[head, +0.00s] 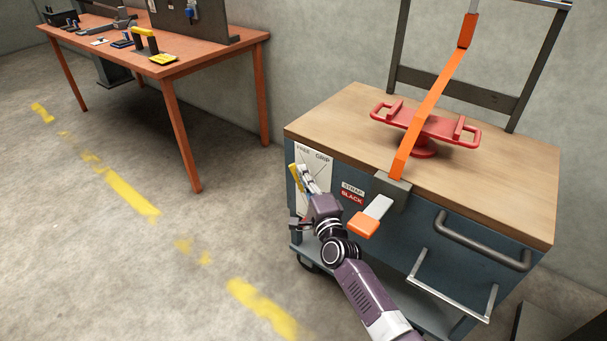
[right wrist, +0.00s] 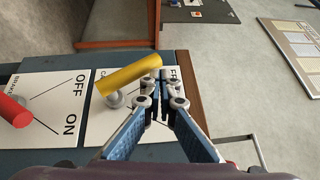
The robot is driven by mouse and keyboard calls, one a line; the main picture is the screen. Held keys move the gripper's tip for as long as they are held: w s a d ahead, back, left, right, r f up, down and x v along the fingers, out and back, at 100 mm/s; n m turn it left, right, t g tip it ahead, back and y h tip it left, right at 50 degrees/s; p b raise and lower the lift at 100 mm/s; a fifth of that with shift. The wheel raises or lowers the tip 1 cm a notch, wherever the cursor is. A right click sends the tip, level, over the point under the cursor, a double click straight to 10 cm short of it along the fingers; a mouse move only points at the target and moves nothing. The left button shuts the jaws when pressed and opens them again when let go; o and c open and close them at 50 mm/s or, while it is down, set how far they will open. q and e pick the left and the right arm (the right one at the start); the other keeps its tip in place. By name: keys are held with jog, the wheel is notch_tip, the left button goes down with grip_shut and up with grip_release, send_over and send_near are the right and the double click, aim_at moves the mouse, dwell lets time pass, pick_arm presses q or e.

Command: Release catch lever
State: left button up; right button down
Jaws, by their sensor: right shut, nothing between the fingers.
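The catch lever, with a yellow handle on a round grey pivot, shows in the right wrist view (right wrist: 128,75). It sits on a white panel (right wrist: 85,125) whose lettering is partly hidden by my fingers. In the head view that panel (head: 316,160) is on the cart's front left and reads FREE and GRIP. My right gripper (head: 304,178) is at the panel. In the right wrist view its fingertips (right wrist: 163,82) are together and empty, right beside the handle's end. I cannot tell whether they touch it. My left gripper is not in view.
An orange strap (head: 432,106) crosses a red flanged piece (head: 424,130) on the cart's wooden top (head: 325,122). An orange-tipped buckle lever (head: 366,222) and a grey handle (head: 482,240) project from the front. A workbench (head: 220,40) stands behind.

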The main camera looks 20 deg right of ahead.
jog(key=s+f, duration=0.1)
jog(key=s, duration=1.1)
jog(key=shift+d, duration=0.4)
jog(key=shift+f, duration=0.1)
